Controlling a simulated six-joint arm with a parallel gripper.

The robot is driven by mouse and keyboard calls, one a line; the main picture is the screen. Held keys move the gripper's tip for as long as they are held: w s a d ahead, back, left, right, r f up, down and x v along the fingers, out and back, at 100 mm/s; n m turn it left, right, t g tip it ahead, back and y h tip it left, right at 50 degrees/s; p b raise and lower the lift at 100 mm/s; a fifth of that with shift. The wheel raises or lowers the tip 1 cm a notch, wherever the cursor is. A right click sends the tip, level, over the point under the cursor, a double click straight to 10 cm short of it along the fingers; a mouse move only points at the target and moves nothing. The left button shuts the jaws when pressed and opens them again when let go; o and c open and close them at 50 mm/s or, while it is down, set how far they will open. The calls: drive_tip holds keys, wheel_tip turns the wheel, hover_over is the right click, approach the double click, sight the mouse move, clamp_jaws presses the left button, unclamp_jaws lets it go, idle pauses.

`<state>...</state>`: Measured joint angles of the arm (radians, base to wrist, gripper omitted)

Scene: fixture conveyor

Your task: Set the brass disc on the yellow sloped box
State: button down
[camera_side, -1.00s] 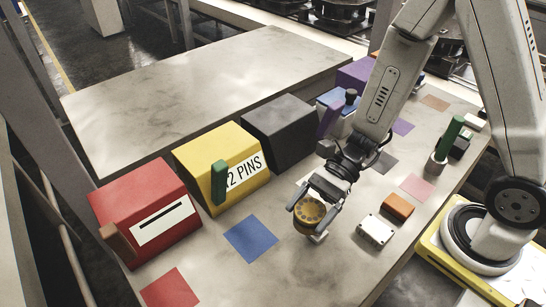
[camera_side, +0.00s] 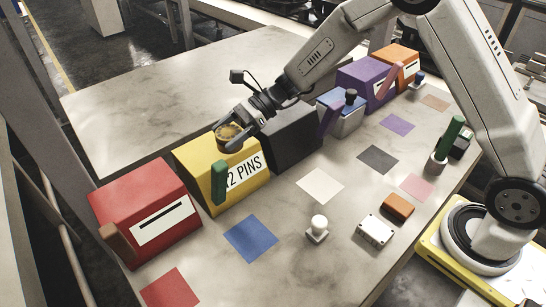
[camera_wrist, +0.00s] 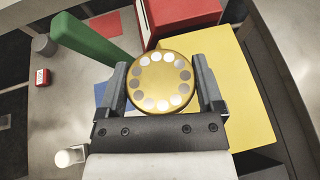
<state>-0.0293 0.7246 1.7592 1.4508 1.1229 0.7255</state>
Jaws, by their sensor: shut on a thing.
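The brass disc (camera_wrist: 160,80), with a ring of pale and dark dots on its face, is between the jaws of my gripper (camera_wrist: 162,85), which is shut on it. In the side view the disc (camera_side: 229,132) is at the top of the yellow sloped box (camera_side: 192,162), near its upper back edge. I cannot tell whether the disc touches the box top. The yellow box (camera_wrist: 238,95) fills the area under and right of the disc in the wrist view.
A red box (camera_side: 140,205) stands left of the yellow one and a dark grey box (camera_side: 290,140) right of it. Blue, purple and orange boxes continue the row. A white knob (camera_side: 318,228), a white block (camera_side: 376,229) and coloured squares lie in front.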

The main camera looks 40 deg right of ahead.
wheel_tip(320, 180, up, 3)
drive_tip(key=m+t, duration=0.1)
hover_over(216, 146)
drive_tip(key=shift+w+a+r, duration=0.1)
drive_tip(key=shift+w+r, duration=0.05)
drive_tip(key=shift+r, duration=0.05)
drive_tip(key=shift+f, duration=0.15)
drive_tip(key=shift+f, duration=3.25)
drive_tip(key=shift+f, duration=0.6)
unclamp_jaws()
drive_tip(key=shift+v, duration=3.9)
